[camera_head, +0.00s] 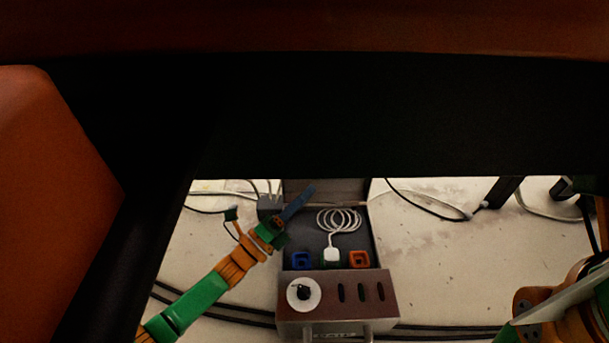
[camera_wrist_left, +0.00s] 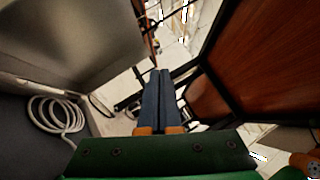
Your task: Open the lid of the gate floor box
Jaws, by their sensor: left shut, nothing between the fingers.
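The floor box (camera_head: 338,300) stands on the pale floor, its inside showing. Its lid (camera_head: 325,190) is raised at the far side, its upper part cut off by a dark band. In the left wrist view the lid (camera_wrist_left: 70,45) is a grey panel standing up over the box. My left gripper (camera_head: 302,200) is over the box's far left corner beside the lid. Its blue fingers, also in the left wrist view (camera_wrist_left: 160,85), are shut with nothing between them. I cannot tell whether they touch the lid. My right gripper is not in view; only part of my right arm shows.
A coiled white cable (camera_head: 338,221) with a white plug lies inside, between a blue socket (camera_head: 302,260) and an orange socket (camera_head: 358,259). The front panel has a white dial (camera_head: 303,294) and dark slots. A dark adapter (camera_head: 269,207) and cables lie beside the box.

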